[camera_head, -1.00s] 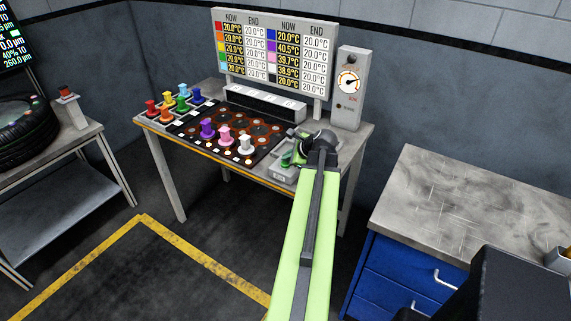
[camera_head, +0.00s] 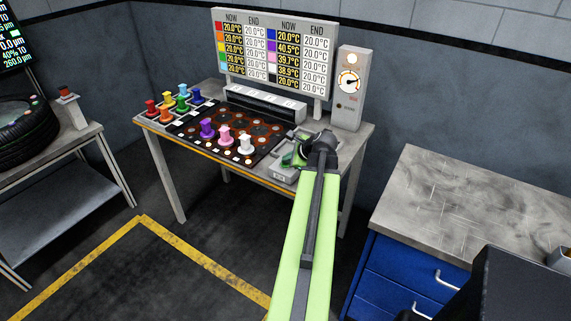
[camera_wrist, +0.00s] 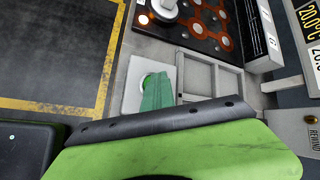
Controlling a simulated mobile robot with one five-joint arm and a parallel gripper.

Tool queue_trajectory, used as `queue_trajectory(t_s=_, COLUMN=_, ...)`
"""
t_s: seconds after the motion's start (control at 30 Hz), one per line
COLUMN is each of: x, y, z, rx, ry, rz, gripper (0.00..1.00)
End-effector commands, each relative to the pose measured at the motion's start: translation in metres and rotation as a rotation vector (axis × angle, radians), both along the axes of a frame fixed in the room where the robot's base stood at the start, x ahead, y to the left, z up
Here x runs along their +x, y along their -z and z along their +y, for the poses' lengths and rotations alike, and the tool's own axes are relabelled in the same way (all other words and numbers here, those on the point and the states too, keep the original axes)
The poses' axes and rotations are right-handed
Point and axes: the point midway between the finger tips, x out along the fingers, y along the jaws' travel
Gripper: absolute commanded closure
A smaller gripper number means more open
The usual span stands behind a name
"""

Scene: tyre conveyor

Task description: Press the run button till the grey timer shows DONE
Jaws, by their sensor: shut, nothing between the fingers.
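In the head view my gripper (camera_head: 295,157) is at the bench's front right, over the small grey button box (camera_head: 282,174). The grey upright box with a round dial (camera_head: 349,90) at the bench's back right appears to be the timer. A pale lamp sits above its dial; I read no DONE there.
Coloured knobs (camera_head: 183,105) stand at the bench's left. Purple, pink and white ones (camera_head: 226,135) stand on the dark plate. A temperature board (camera_head: 275,55) stands behind. An empty grey tray (camera_wrist: 212,76) lies beside the button. A blue cabinet (camera_head: 410,275) is at right.

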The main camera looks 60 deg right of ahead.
Motion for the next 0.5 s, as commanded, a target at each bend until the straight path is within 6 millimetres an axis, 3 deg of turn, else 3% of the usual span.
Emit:
queue_trajectory(t_s=0.23, x=0.000, y=-0.002, z=0.000, rx=0.000, ry=0.001, rz=0.001, gripper=1.00)
queue_trajectory(t_s=0.5, x=0.000, y=-0.018, z=0.000, rx=0.000, ry=0.001, rz=0.001, gripper=1.00)
